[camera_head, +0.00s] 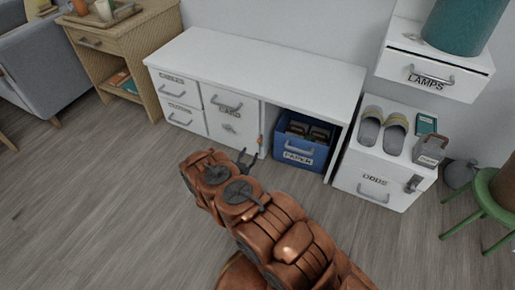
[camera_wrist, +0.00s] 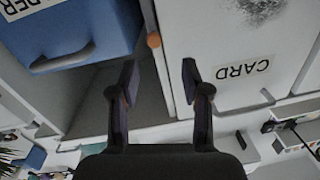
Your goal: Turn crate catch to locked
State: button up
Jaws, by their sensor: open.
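The blue crate (camera_head: 303,153), labelled PAPER, sits in the open bay under the white desk; its front also shows upside down at top left of the wrist view (camera_wrist: 105,14). A small orange knob (camera_head: 261,141) is on the edge of the white panel beside the crate; it also shows in the wrist view (camera_wrist: 153,40), and may be the catch. Whether it stands at locked cannot be told. My gripper (camera_head: 248,157) is open and empty, low in front of that panel. In the wrist view its fingertips (camera_wrist: 160,80) are apart, with the knob beyond the gap.
White drawers, including the CARD one (camera_head: 222,101), adjoin the bay. A white box (camera_head: 350,181) labelled ODDS stands right, with slippers on top and a metal latch (camera_head: 413,184) on its front. A green stool (camera_head: 487,187) is far right. The floor left of my arm is clear.

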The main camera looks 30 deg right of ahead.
aim_at(258, 142)
jog(key=shift+s+d+b+x, duration=0.15)
jog(key=shift+b+x, duration=0.4)
jog(key=shift+x, duration=1.35)
jog(key=shift+s+d+b+x, duration=0.15)
jog(key=shift+b+x, duration=0.35)
jog(key=shift+x, duration=1.45)
jog(key=shift+a+f, duration=0.1)
jog(key=shift+f, duration=0.05)
grip_shut()
